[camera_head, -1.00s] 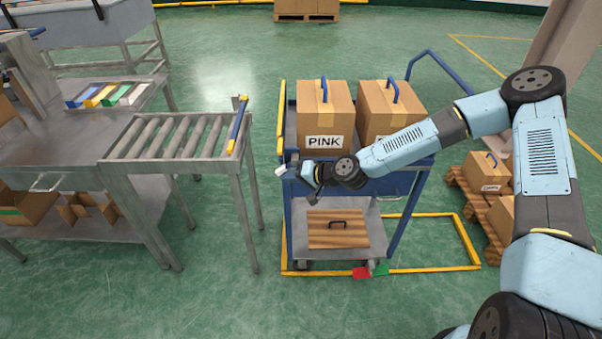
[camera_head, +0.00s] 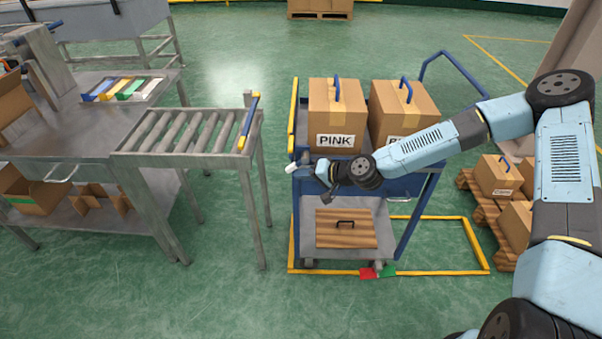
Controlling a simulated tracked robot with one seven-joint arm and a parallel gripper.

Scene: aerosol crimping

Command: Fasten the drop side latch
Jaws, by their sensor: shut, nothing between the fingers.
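A blue cart (camera_head: 297,205) stands in the middle of the view, with a yellow-edged side (camera_head: 294,97) raised along its left edge. My gripper (camera_head: 291,169) is at the cart's front left corner, its pale fingertips pointing left. It is shut with nothing visible between the fingers. The latch itself is too small to make out; my wrist hides part of that corner. I cannot tell whether my fingertips touch the cart or its side.
A box labelled PINK (camera_head: 335,115) and a second box (camera_head: 403,113) stand on the cart's top. A roller conveyor (camera_head: 187,133) ends just left of the cart, with a narrow gap between. Boxes on a pallet (camera_head: 480,195) stand at right.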

